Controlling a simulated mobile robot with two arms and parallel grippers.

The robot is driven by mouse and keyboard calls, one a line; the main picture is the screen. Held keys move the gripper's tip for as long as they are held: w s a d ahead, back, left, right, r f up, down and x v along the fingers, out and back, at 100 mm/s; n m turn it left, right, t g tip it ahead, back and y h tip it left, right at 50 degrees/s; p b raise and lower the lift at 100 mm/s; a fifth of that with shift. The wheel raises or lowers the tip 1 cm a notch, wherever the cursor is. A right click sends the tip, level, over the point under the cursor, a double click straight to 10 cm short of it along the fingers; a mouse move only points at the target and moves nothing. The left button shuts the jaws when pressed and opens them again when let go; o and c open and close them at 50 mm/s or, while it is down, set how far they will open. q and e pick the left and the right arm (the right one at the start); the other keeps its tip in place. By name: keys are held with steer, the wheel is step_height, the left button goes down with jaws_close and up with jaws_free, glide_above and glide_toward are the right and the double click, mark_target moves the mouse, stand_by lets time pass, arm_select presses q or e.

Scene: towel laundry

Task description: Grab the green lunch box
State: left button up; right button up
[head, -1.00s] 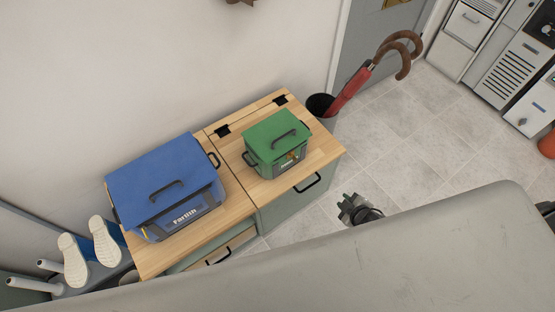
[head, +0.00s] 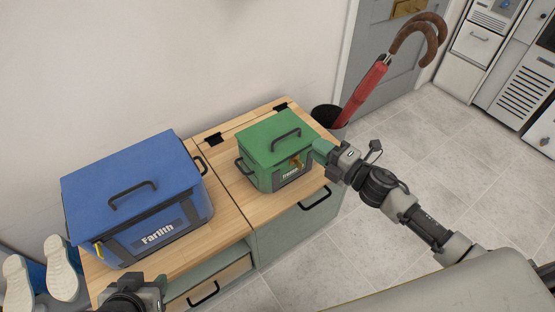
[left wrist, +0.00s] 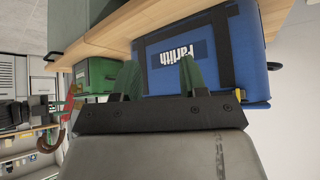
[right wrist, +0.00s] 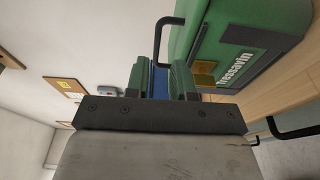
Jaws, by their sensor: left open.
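The green lunch box (head: 275,139) sits upright on the right half of the wooden cabinet top, its lid shut. It has a black top handle (head: 286,138) and side handles. My right gripper (head: 320,150) is at its right side, open. My left gripper (head: 150,288) is open and empty, low in front of the blue box. The green box also shows in the left wrist view (left wrist: 95,75).
A blue box (head: 135,185) stands on the cabinet's left half. The cabinet top (head: 222,205) has a narrow bare strip between the boxes. A bin (head: 328,116) with a red umbrella (head: 365,90) stands behind the cabinet's right end. White shoes (head: 60,268) are at lower left. Floor at right is clear.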

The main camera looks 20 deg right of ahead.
mark_target(297, 140)
steer(key=x, duration=0.4)
steer(key=d+b+x, duration=0.1)
steer(key=x, duration=0.2)
steer(key=shift+w+a+r, duration=0.1)
steer(key=shift+w+r, duration=0.05)
steer(key=shift+w, duration=0.25)
steer(key=shift+w+a, duration=0.3)
steer(key=shift+w, duration=0.1)
arm_select(q)
steer(key=shift+w+d+r+t+h, duration=0.15)
steer(key=shift+w+d+r+t, duration=0.15)
steer(key=shift+w+t, duration=0.25)
steer(key=shift+w+d+r+t+h, duration=0.1)
steer(key=shift+w+d+r+t, duration=0.05)
steer(key=shift+w+r+t, duration=0.4)
steer(key=shift+w+d+r+t+h, duration=0.15)
steer(key=shift+w+d+r+t, duration=0.2)
steer(key=shift+w, duration=0.3)
arm_select(e)
jaws_close()
arm_select(q)
steer(key=shift+a+f, duration=0.1)
